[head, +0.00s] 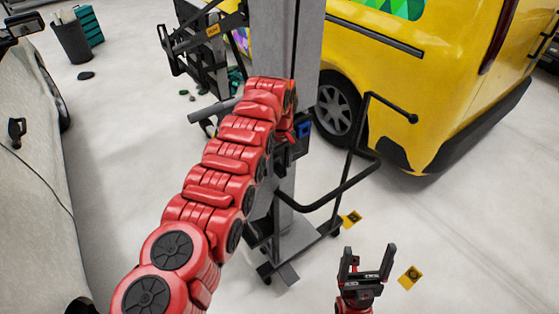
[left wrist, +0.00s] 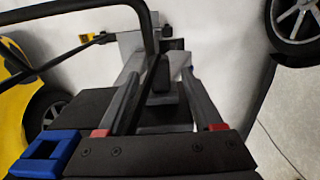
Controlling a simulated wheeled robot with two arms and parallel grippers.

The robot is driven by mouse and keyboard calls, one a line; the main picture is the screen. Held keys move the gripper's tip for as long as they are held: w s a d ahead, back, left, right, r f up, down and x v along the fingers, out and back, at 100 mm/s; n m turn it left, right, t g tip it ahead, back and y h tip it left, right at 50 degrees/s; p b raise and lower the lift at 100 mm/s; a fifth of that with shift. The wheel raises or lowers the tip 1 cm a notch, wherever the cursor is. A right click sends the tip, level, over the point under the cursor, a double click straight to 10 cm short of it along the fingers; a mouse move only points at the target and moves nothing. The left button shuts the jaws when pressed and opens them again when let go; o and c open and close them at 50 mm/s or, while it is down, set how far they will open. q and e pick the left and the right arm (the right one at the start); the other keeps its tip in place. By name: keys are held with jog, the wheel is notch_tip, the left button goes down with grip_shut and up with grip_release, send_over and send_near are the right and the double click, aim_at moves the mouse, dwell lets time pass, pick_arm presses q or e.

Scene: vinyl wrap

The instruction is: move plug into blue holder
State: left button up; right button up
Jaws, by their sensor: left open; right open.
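The blue holder (head: 304,129) sits on the right side of a grey column on the wheeled stand. It also shows in the left wrist view (left wrist: 45,153) as a blue open frame at the lower left, beside my gripper's body. My left arm reaches to the column, and its gripper is mostly hidden there in the head view. In the left wrist view my left gripper (left wrist: 160,72) is open, with dark parts of the stand behind its fingers. I cannot clearly make out the plug. My right gripper (head: 367,262) is open and empty, low over the floor.
The grey column (head: 284,45) stands on a wheeled base (head: 300,240) with a bent black bar (head: 362,150) at its right. A yellow van (head: 440,75) is behind at the right. A white car (head: 35,200) is at the left. Floor between is mostly clear.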

pick_arm(q)
jog(key=shift+w, duration=0.1)
jog(key=c, duration=0.4)
grip_shut()
jog(key=shift+c, duration=1.6)
grip_release()
grip_shut()
jog(key=shift+s+d+p, duration=0.3)
jog(key=shift+s+p, duration=0.25)
jog(key=shift+p, duration=2.2)
